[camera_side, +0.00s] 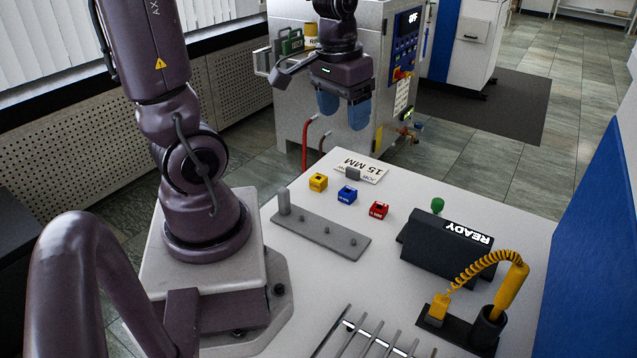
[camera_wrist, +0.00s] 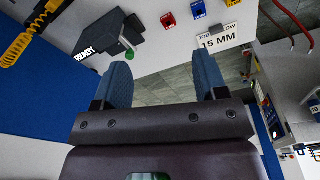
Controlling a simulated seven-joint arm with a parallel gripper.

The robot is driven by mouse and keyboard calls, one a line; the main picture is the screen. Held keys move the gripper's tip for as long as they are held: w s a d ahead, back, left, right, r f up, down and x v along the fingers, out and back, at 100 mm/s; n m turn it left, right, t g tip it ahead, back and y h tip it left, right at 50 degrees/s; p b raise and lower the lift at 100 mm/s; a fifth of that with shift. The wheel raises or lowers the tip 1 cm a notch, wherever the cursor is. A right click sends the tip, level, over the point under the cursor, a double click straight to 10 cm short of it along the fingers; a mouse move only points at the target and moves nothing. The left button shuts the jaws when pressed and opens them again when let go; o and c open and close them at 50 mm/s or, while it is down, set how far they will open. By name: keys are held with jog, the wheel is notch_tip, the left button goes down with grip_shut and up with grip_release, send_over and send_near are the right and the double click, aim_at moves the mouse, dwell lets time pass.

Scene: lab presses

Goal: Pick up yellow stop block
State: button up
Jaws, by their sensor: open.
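The yellow stop block (camera_side: 318,182) is a small cube on the white table, left of the blue block (camera_side: 347,195) and the red block (camera_side: 379,210). In the wrist view part of a yellow block (camera_wrist: 232,2) shows at the top edge, beside the blue block (camera_wrist: 198,9) and the red block (camera_wrist: 168,20). My gripper (camera_side: 344,108) has blue fingers spread apart with nothing between them. It is raised above and beyond the far edge of the table, clear of the blocks. In the wrist view my gripper (camera_wrist: 163,80) is also empty.
A "15 MM" card (camera_side: 362,170) lies behind the blocks, with a small grey piece (camera_side: 353,174) at its front edge. A grey plate with pegs (camera_side: 322,236) is in front. A black READY box (camera_side: 446,252), green knob (camera_side: 437,204) and yellow coiled-cord tool (camera_side: 510,285) stand to the right.

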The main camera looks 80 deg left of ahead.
jog(key=s+a+f+n+g+h, duration=0.15)
jog(key=a+f+n, duration=0.25)
jog(key=a+f, duration=1.1)
jog(key=y, duration=0.1)
send_over(319, 178)
jog(key=f, duration=0.6)
jog(key=shift+s+d+f, duration=0.15)
jog(key=shift+s+d, duration=0.1)
jog(key=shift+d, duration=0.05)
jog(key=shift+w+f, duration=0.15)
jog(key=shift+f, duration=2.7)
jog(key=c, duration=1.1)
jog(key=shift+r, duration=0.1)
